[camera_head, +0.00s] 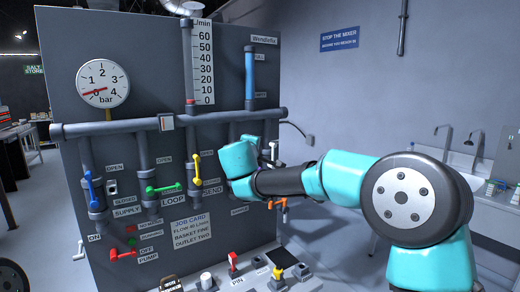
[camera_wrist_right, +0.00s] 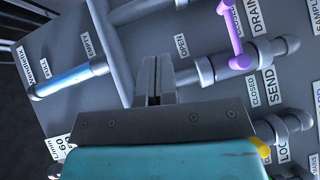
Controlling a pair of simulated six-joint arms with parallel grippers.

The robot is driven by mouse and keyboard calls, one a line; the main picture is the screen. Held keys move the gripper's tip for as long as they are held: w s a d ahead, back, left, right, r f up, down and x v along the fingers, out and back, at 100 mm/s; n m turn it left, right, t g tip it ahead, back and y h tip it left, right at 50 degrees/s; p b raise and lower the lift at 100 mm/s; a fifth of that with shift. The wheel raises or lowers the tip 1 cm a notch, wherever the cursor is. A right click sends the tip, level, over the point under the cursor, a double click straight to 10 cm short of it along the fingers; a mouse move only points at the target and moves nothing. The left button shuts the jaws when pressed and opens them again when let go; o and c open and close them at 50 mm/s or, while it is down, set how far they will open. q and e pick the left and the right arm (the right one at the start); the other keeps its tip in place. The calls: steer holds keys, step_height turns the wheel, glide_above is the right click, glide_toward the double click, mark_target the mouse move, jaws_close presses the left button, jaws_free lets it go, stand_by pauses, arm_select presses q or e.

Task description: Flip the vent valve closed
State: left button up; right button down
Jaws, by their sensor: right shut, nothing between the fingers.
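No label reading "vent" is legible in either view, so I cannot tell which valve is the vent valve. In the wrist view a purple valve handle (camera_wrist_right: 233,35) stands on a pipe beside the DRAIN label, with OPEN and CLOSED labels nearby. My right gripper (camera_wrist_right: 157,80) is shut and empty, its fingers pointing at the panel to the left of the purple handle. I cannot tell whether they touch anything. In the head view my teal right wrist hides the purple handle. A white handle (camera_head: 273,150) shows just right of the wrist. My left gripper is not in view.
The grey panel (camera_head: 150,45) carries a blue supply handle (camera_head: 90,190), green loop handle (camera_head: 163,189) and yellow send handle (camera_head: 196,168). An orange handle (camera_head: 278,204) is below my arm. A horizontal pipe (camera_head: 110,129) crosses the panel. A sink stands far right.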

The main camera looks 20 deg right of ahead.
glide_toward(271, 145)
steer(key=w, duration=0.4)
steer(key=shift+w+a+f, duration=0.25)
steer(key=shift+w, duration=0.15)
steer(key=d, duration=0.2)
steer(key=shift+w+d+f, duration=0.15)
steer(key=shift+d, duration=0.1)
steer(key=shift+w+d+f, duration=0.15)
steer(key=shift+w+d, duration=0.05)
steer(key=shift+d, duration=0.3)
